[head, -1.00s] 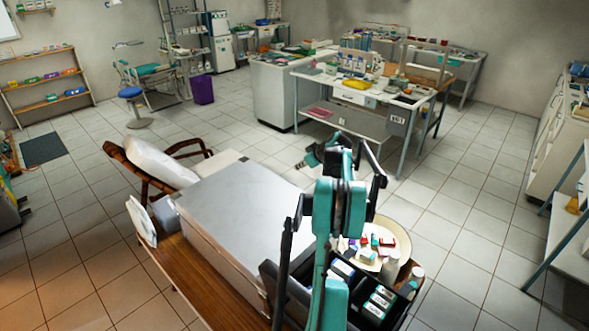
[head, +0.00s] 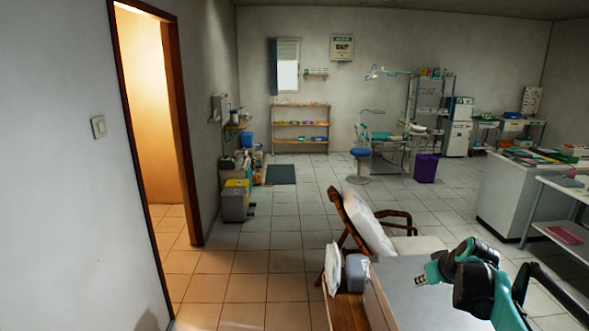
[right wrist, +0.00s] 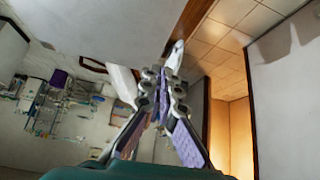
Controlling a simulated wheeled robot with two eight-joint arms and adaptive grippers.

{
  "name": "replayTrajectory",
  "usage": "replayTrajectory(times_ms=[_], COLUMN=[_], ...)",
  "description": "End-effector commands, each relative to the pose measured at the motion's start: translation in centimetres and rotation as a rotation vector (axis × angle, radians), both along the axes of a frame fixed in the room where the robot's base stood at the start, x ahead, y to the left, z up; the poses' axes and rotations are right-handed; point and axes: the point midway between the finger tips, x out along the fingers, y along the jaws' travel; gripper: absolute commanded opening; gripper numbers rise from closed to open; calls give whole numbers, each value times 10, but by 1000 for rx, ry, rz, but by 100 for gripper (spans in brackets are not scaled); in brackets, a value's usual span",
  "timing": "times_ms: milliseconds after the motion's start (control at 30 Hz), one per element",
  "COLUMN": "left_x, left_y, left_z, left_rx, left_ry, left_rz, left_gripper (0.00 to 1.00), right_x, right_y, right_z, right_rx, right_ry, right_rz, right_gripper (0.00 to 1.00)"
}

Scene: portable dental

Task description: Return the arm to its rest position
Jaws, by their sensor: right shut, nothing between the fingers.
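My right arm, teal and black, comes in at the lower right of the head view. My right gripper (head: 424,277) is raised over the white box top (head: 415,312) and points left. In the right wrist view the two fingers of my right gripper (right wrist: 164,78) come together at the tips. The gripper is shut and empty, with nothing held between the tips. My left gripper is not in any current view.
A reclining chair (head: 366,224) with a white cushion stands behind the box. A brown wooden surface (head: 346,311) lies at its left. Tiled floor (head: 265,258) is open towards the doorway (head: 158,110). A white counter (head: 500,197) stands at the right.

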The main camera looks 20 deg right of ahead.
Motion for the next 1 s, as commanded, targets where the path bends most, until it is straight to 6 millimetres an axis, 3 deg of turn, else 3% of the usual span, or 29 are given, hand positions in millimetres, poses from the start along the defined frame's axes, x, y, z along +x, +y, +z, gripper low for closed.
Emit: replayTrajectory(times_ms=[33,200,400,500,700,1000], left_x=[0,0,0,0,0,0], left_y=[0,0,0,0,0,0], left_z=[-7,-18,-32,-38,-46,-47], left_rx=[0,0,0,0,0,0], left_ry=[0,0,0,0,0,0], left_rz=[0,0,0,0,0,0], left_gripper=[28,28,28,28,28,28], right_x=[-3,-30,-86,-118,-163,-178], right_y=[41,150,251,288,329,340], right_z=[-3,-15,-47,-69,-107,-121], right_rx=[3,12,13,12,11,12], right_ry=[9,37,51,49,40,33], right_rz=[20,51,84,101,123,127], right_gripper=[0,0,0,0,0,0])
